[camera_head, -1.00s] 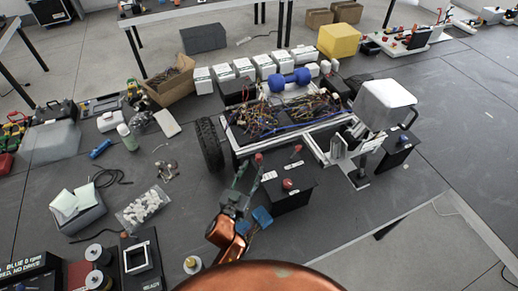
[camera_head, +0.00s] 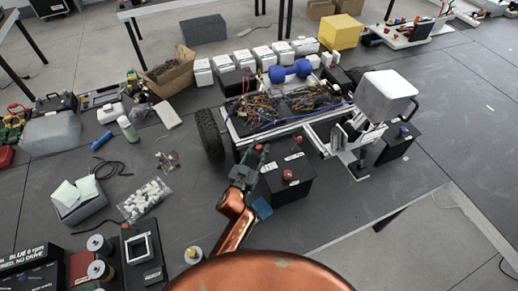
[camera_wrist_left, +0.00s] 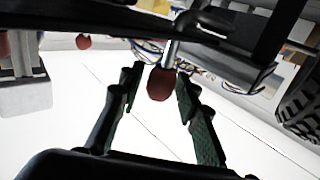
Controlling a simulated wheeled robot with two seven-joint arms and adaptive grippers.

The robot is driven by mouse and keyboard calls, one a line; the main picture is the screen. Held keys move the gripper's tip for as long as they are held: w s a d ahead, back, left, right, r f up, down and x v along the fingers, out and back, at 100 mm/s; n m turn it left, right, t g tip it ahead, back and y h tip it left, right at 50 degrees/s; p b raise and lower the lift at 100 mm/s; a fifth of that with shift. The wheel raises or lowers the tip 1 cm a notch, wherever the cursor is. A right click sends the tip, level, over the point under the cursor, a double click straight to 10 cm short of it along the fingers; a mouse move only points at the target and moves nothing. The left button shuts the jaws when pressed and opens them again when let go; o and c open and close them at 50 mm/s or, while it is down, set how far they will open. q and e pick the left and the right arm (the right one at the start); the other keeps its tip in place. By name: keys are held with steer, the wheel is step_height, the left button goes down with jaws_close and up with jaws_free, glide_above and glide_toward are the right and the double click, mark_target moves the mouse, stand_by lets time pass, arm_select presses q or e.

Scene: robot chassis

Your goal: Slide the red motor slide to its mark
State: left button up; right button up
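A red ball knob (camera_wrist_left: 161,84) on a short metal rod hangs between the two dark green fingers of my left gripper (camera_wrist_left: 154,100) in the left wrist view. The fingers stand apart with gaps on both sides of the knob. In the head view my left gripper (camera_head: 250,168) is at the left edge of a black box (camera_head: 293,183), below the chassis (camera_head: 238,142). A red tip (camera_head: 259,147) shows at its fingers. I cannot make out the mark. My right gripper is not in view.
A black wheel (camera_head: 209,134) stands left of the chassis. A bag of white pieces (camera_head: 145,201) lies on the left. The table between bag and wheel is mostly clear.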

arm_select(q)
jaws_close()
stand_by(0.4)
steer(key=shift+w+d, duration=0.35)
steer(key=shift+d, duration=0.45)
steer(key=shift+o, duration=1.3)
jaws_free()
steer(key=shift+a, duration=0.1)
steer(key=v, duration=1.2)
steer(key=shift+s+f, duration=0.1)
steer(key=shift+f, duration=0.05)
